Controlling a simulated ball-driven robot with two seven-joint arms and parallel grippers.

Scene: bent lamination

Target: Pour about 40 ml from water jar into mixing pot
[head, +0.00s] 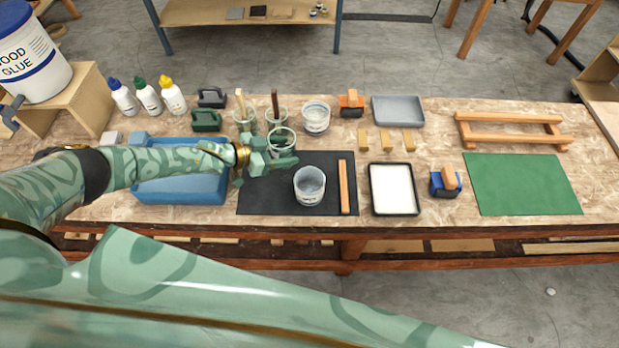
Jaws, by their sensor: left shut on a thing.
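The water jar, a clear glass with a pale rim (282,136), stands or hangs just behind the black mat. My left gripper (284,160) is shut on it from the left, and its fingers hide the lower part. I cannot tell whether the jar touches the bench; it looks about upright. The mixing pot (309,187), a translucent grey tub, stands upright on the black mat, to the right of and nearer than the jar. The jar and pot are apart. My right gripper is not in view.
A wooden stick (347,187) lies on the black mat (262,200) right of the pot. Two jars with brushes and a whitish tub (316,117) stand behind. A blue tray (180,190) lies under my left arm. A white-filled tray (393,190) sits to the right.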

